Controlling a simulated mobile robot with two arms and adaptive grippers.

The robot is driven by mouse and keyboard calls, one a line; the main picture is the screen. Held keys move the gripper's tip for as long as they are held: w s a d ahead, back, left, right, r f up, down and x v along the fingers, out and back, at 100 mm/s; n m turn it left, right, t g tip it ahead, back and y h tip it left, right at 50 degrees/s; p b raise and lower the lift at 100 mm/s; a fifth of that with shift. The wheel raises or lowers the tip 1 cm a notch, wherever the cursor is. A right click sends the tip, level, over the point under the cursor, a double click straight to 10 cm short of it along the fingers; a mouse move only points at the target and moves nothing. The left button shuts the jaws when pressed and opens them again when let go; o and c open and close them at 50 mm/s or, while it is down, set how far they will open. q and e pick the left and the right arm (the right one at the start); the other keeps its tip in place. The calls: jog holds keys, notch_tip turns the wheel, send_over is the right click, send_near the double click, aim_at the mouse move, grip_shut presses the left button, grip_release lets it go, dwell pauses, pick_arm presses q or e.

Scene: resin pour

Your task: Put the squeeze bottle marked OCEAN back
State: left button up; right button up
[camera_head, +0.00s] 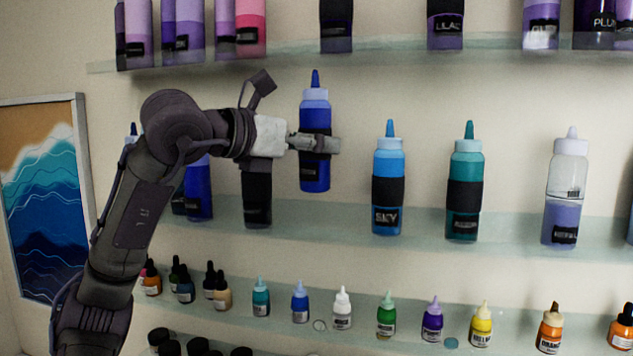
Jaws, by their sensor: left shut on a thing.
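A dark blue squeeze bottle (315,179) with a pale blue collar and blue nozzle is upright in the head view, a little left of the middle. Its label is too small and dark to read. My left gripper (322,145) is shut on the bottle around its black band, coming from the left. The bottle's base is above the level of the middle glass shelf (335,224), in front of a gap between a dark bottle (257,197) and the light blue SKY bottle (388,160). My right gripper is not in view.
A teal bottle (465,170) and a clear-topped bottle (566,220) stand farther right on the middle shelf. Blue bottles (198,188) stand behind my left arm. Purple and pink bottles line the upper shelf (390,43). Small dropper bottles (386,318) line the lower shelf.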

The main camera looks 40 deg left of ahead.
aim_at(316, 186)
pick_arm(q)
jog(key=shift+w+a, duration=0.4)
jog(key=shift+w, duration=0.4)
notch_tip(316, 186, down, 3)
jog(key=shift+f+b, duration=0.1)
jog(key=shift+b, duration=0.7)
jog(key=shift+s+f+b, duration=0.25)
jog(key=shift+f+b, duration=0.05)
jog(key=shift+f, duration=0.15)
notch_tip(316, 186, down, 3)
jog(key=shift+r+b, duration=0.15)
jog(key=shift+b, duration=0.75)
jog(key=shift+w, duration=0.25)
